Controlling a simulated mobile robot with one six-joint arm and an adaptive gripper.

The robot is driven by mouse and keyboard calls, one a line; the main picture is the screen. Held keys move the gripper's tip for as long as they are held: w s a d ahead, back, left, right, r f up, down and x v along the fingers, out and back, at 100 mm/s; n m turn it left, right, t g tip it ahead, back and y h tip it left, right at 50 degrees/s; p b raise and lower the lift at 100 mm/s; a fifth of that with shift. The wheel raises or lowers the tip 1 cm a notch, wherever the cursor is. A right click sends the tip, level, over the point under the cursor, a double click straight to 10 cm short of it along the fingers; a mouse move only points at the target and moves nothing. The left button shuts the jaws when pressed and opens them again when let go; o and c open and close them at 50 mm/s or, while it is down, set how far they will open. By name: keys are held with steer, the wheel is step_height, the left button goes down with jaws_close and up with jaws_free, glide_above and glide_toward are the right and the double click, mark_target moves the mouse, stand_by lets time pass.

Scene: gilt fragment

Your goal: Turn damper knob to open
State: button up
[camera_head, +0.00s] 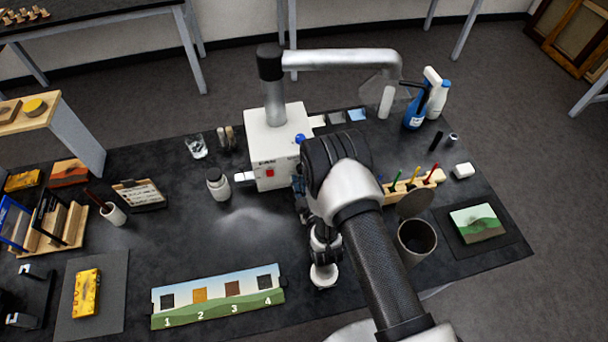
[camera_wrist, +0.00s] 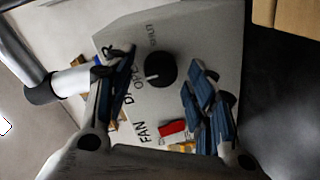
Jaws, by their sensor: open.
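The damper knob (camera_wrist: 161,70) is round and black, on the face of a pale grey box (camera_wrist: 205,40). It shows in the wrist view between my open fingers. Its white mark points left and slightly down in the picture, towards lettering that seems to read OPEN; SHUT is printed above the knob. My gripper (camera_wrist: 163,88) has blue pads on either side of the knob, with a visible gap on each side. In the head view the box (camera_head: 262,158) is a white fan unit; my arm hides the knob, and my gripper is mostly hidden.
A red switch (camera_wrist: 172,127) sits below the knob beside the FAN lettering. A duct arm (camera_head: 335,58) rises from the box. A white jar (camera_head: 218,184) and a glass (camera_head: 196,147) stand left of it; a dark cup (camera_head: 416,240) stands right of my arm.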

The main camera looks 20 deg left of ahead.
steer(key=v, duration=0.7)
steer(key=shift+s, duration=0.15)
steer(key=shift+d, duration=0.15)
stand_by(0.3)
